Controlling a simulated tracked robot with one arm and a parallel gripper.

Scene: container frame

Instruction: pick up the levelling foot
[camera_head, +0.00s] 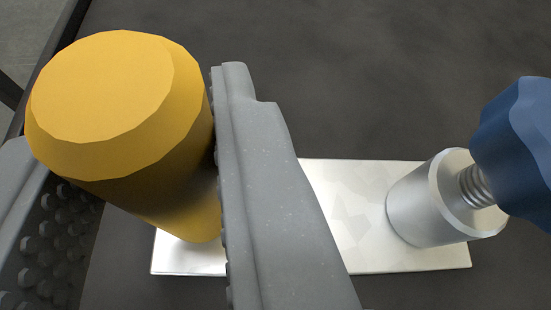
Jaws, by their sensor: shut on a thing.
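A yellow faceted cylinder (105,95), which seems to be the levelling foot, stands at the left with its flat top toward the camera. My gripper (125,125) is shut on it, with one grey finger at its left and the other along its right side. The cylinder's lower end is over the left end of a pale plate (350,200). I cannot tell whether it touches the plate. The right finger hides part of the cylinder's side and the middle of the plate.
A silver metal cylinder (418,205) stands on the plate's right end. A blue lobed knob (515,140) on a threaded rod (476,187) joins it and reaches the right edge of the picture. The dark surface (370,80) behind the plate is clear.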

